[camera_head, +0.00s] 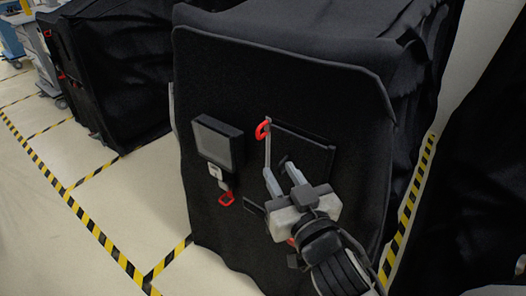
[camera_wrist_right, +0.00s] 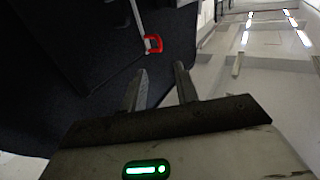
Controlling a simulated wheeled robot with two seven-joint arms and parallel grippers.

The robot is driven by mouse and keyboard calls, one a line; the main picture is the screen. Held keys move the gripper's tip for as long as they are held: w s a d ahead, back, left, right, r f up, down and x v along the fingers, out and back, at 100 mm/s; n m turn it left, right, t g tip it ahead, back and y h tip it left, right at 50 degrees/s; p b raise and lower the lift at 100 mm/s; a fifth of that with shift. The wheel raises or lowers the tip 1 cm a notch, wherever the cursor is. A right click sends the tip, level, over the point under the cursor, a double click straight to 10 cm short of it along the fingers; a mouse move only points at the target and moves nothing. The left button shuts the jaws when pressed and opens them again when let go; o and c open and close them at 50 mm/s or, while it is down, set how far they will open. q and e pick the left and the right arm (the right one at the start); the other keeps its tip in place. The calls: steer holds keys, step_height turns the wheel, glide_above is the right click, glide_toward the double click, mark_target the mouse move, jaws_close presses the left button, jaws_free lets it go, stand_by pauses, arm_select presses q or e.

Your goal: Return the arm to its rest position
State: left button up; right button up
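My right gripper (camera_head: 282,170) is in front of the black covered cart (camera_head: 225,75), near a dark rectangular panel (camera_head: 310,150) on its face. In the right wrist view its two fingers (camera_wrist_right: 158,82) are spread apart with nothing between them. A red clip (camera_head: 263,129) hangs by the panel's upper left corner, beside a thin grey bar. A red clip also shows beyond the fingertips in the right wrist view (camera_wrist_right: 154,43). My right arm comes in from the bottom right. My left gripper is out of view.
A grey-screened box (camera_head: 218,142) is mounted left of the panel, with another red clip (camera_head: 226,198) below it. Other covered carts stand at the upper left (camera_head: 115,65) and right edge (camera_head: 490,170). Yellow-black tape (camera_head: 85,218) marks the pale floor, which is open at the left.

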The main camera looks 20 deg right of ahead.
steer(key=s+a+f+n+g+y, duration=0.1)
steer(key=s+f+g, duration=0.3)
steer(key=f, duration=0.8)
steer(key=s+a+f+n+g+y, duration=0.2)
steer(key=s+a+f+g+y, duration=0.1)
steer(key=f, duration=1)
steer(key=shift+s+a+f+n+g, duration=0.25)
steer(key=shift+s+a+g, duration=0.25)
steer(key=shift+s, duration=0.65)
steer(key=shift+r, duration=0.1)
